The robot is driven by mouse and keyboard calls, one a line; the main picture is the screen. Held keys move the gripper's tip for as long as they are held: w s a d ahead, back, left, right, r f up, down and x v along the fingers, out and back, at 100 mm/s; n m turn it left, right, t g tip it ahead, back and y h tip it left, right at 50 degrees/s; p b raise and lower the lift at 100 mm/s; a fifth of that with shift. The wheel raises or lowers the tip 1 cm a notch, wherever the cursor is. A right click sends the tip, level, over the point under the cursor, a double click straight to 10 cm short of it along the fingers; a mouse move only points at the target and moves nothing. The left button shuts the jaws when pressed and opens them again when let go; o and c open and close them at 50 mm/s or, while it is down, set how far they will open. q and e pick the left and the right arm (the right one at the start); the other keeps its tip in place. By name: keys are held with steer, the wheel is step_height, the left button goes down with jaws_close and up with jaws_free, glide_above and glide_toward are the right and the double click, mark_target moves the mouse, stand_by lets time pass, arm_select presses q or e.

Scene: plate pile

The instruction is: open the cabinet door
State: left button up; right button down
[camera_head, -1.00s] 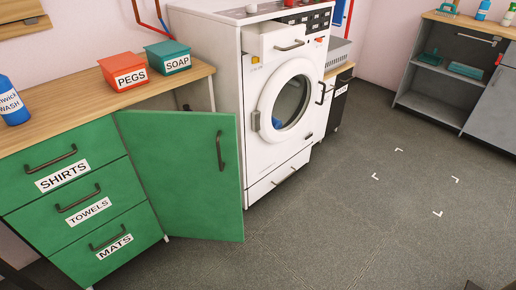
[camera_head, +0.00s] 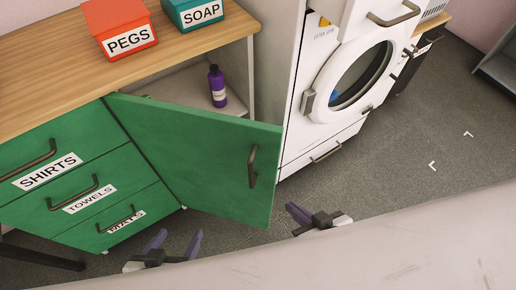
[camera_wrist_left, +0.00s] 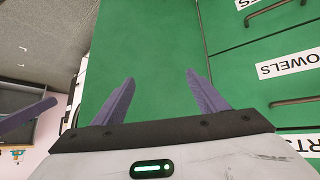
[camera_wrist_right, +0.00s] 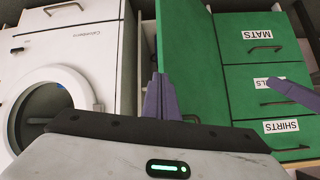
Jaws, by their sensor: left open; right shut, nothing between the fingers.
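The green cabinet door (camera_head: 205,160) stands partly open, swung out from the worktop unit, with a dark handle (camera_head: 252,166) near its free edge. Behind it, part of the cabinet's pale interior shows, with a purple bottle (camera_head: 217,87) on a shelf. My left gripper (camera_head: 174,243) is open and empty, low in front of the drawers and door. In the left wrist view its fingers (camera_wrist_left: 160,78) point at the green door. My right gripper (camera_head: 298,213) is shut and empty, right of the door's lower free corner and apart from the handle.
Green drawers (camera_head: 85,185) adjoin the door on the left. PEGS (camera_head: 120,28) and SOAP (camera_head: 198,14) boxes sit on the worktop (camera_head: 60,60). Floor (camera_head: 400,150) is clear at the right.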

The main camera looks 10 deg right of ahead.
arm_select(q)
steer(key=shift+o, duration=0.6)
steer(key=shift+w+a+f+b, duration=0.1)
steer(key=shift+w+f+b, duration=0.25)
steer(key=shift+f+b, duration=0.4)
arm_select(e)
steer(key=w+d+r+m+t+y+b, duration=0.3)
steer(key=w+d+m+t+y+b, duration=0.15)
steer(key=d+m+y+b, duration=0.55)
steer(key=w+a+h, duration=0.1)
steer(key=w+a, duration=0.7)
arm_select(q)
steer(key=shift+n+t, duration=0.3)
steer(key=shift+t, duration=0.1)
steer(key=shift+s+d+f, duration=0.15)
steer(key=shift+d+f, duration=0.05)
steer(key=shift+f, duration=1.15)
steer(key=shift+s+d+f, duration=0.15)
steer(key=shift+f, duration=1.15)
arm_select(e)
steer(key=shift+m+g, duration=0.25)
steer(key=shift+m, duration=0.15)
steer(key=shift+s+a+r, duration=0.1)
steer(key=shift+s+a, duration=0.25)
steer(key=shift+s, duration=0.3)
steer(key=shift+s+a+r, duration=0.1)
steer(key=shift+s+a, duration=0.2)
steer(key=shift+s, duration=0.3)
steer(key=shift+s+a, duration=0.35)
steer(key=shift+s, duration=0.3)
